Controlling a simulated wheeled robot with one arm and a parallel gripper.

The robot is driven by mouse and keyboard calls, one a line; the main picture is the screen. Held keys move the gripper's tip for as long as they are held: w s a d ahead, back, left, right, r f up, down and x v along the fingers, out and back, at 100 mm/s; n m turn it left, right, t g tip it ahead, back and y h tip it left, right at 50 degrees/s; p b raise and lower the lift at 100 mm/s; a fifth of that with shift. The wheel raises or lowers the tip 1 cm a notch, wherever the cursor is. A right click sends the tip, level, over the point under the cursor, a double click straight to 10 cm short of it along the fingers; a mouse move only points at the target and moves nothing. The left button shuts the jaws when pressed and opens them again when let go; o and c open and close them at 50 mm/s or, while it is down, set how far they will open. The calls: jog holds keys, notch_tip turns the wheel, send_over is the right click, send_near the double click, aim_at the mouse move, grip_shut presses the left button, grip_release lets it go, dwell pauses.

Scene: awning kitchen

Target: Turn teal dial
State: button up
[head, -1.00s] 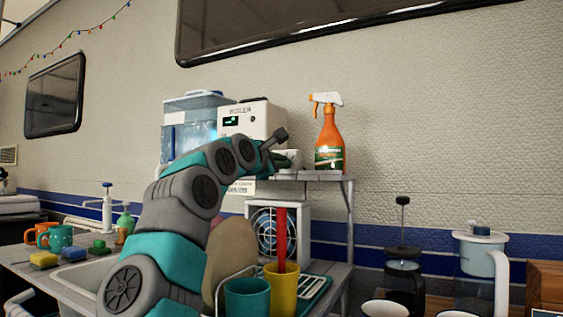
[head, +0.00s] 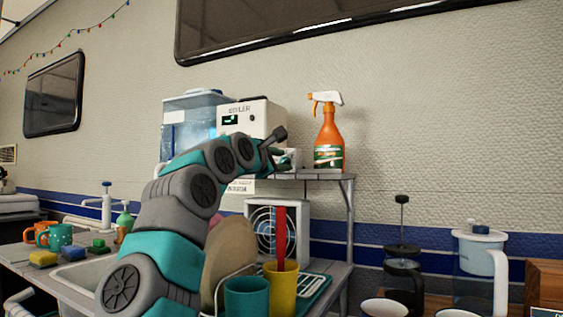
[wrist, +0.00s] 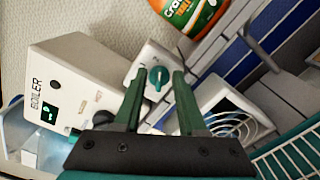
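The teal dial (wrist: 158,77) sits on the front of a small white box (wrist: 150,57) in the wrist view. My gripper (wrist: 157,78) is open, its two green fingers apart on either side of the dial in that picture. Whether the fingers touch the dial or stop short of it, I cannot tell. In the head view my gripper (head: 280,160) is at the small white box (head: 291,156) on the shelf, and my arm hides the dial.
The white boiler (head: 252,121) stands left of the box, with a water tank (head: 195,118) beyond it. An orange spray bottle (head: 328,138) stands to the right. Below the shelf (head: 325,177) are a fan (head: 262,222) and a yellow cup (head: 281,290).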

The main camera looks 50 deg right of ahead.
jog(key=b+v, duration=0.2)
jog(key=v, duration=0.5)
jog(key=shift+a, duration=0.35)
jog(key=shift+s, duration=0.1)
